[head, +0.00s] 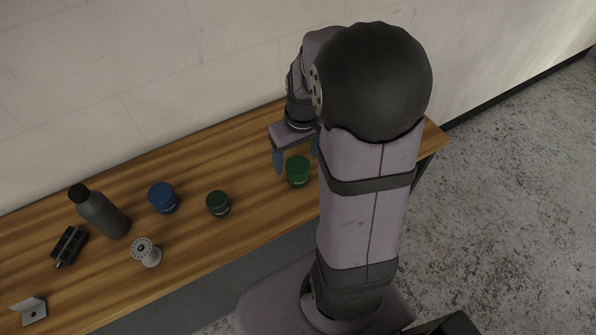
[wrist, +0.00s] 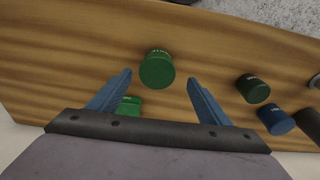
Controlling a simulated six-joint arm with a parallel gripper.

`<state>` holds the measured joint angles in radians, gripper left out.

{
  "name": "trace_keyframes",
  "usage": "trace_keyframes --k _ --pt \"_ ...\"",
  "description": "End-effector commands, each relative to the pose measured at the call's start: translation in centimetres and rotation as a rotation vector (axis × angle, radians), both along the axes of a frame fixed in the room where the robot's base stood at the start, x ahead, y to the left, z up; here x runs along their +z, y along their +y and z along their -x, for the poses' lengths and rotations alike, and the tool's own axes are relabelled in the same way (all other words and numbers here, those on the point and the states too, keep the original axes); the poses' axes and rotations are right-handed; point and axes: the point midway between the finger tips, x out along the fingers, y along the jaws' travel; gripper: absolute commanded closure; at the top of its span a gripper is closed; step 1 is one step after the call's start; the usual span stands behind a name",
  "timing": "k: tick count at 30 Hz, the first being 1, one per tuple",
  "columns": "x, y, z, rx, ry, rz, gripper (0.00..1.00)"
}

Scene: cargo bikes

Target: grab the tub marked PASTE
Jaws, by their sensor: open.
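A green tub (head: 298,171) with small pale lettering, too small to read surely, stands upright on the wooden bench. In the wrist view this tub (wrist: 157,72) shows in the gap between the blue fingers, around the level of their tips. My gripper (head: 297,163) is open and empty, and it also shows in the wrist view (wrist: 160,77). A darker green tub (head: 218,203) with a pale label stands to the left in the head view. A second bright green item (wrist: 128,106) is partly hidden behind the left finger in the wrist view. I cannot tell which one reads PASTE.
A blue tub (head: 163,198), a grey bottle (head: 103,214), a perforated grey spool-like part (head: 147,252), a black part (head: 69,246) and a metal bracket (head: 29,310) lie further left on the bench (head: 110,286). A wall runs along its back. My arm hides its right part.

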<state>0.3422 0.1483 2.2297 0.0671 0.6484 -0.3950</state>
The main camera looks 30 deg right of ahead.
Motion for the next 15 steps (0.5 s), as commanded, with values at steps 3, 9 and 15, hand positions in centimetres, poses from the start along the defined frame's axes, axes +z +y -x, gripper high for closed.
trace_keyframes --k 3,9,15 --pt "-0.6 0.0 0.0 -0.001 0.004 -0.002 0.29" --pt "-2.0 0.0 -0.1 -0.002 0.004 -0.002 0.29" --pt "-2.3 0.0 -0.1 -0.002 0.003 -0.001 0.29"
